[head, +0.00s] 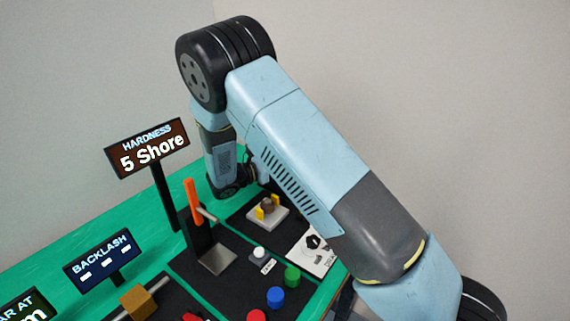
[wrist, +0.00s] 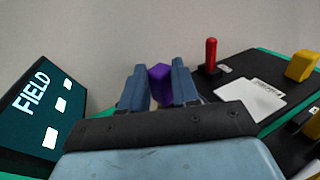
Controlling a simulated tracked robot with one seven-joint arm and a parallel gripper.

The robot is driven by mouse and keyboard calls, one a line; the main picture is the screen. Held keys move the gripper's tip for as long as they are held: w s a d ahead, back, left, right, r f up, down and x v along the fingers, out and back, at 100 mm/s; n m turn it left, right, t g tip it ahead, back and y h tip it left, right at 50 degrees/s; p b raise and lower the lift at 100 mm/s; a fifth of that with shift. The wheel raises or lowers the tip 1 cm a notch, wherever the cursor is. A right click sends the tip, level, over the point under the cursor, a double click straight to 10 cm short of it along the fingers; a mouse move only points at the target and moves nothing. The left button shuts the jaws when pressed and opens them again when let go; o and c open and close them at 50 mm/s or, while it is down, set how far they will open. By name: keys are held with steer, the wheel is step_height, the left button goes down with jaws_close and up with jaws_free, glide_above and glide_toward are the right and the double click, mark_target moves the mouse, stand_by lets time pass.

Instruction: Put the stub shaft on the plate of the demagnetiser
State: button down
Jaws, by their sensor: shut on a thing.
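In the wrist view my gripper (wrist: 160,88) is shut on a purple block-like piece (wrist: 160,78), which I take to be the stub shaft. The piece sits between the two blue fingers, with its upper part showing and its lower part hidden by the gripper body. A pale flat plate (wrist: 248,103) with a small label lies on a black base to the right of the fingers, apart from them. I take it to be the demagnetiser's plate, since a FIELD sign (wrist: 38,108) stands at the left. In the head view my arm hides the gripper and the piece.
A yellow block (wrist: 301,66) is at the far right. In the head view, a HARDNESS sign (head: 148,148), an orange lever (head: 192,200) and coloured knobs (head: 276,297) crowd the green table (head: 60,252).

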steer(key=shift+f, duration=0.4)
steer(key=c, duration=0.8)
jaws_free()
